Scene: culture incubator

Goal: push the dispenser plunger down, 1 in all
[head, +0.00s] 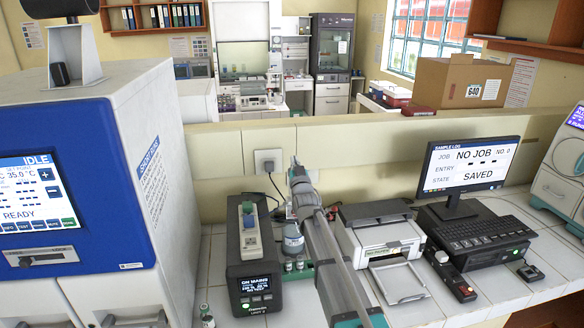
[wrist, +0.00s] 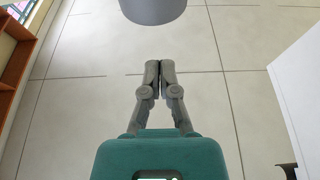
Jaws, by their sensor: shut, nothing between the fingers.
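A clear bottle (head: 292,243) stands on the tiled bench in the head view and looks like the dispenser's bottle. My arm crosses in front of its upper part, so I cannot make out the plunger or its height. In the wrist view my gripper (wrist: 160,66) is shut, its two grey fingertips together and nothing between them. That view shows pale tiles beyond the fingertips and no bottle. In the head view the arm's far end is near and above the bottle, but the fingers are too small to tell apart.
A black unit (head: 253,278) with a lit screen stands left of the bottle, and small vials (head: 299,263) stand in front of it. A printer (head: 378,235) is close on the right, then a monitor (head: 470,170). A blue and white incubator (head: 95,130) fills the left.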

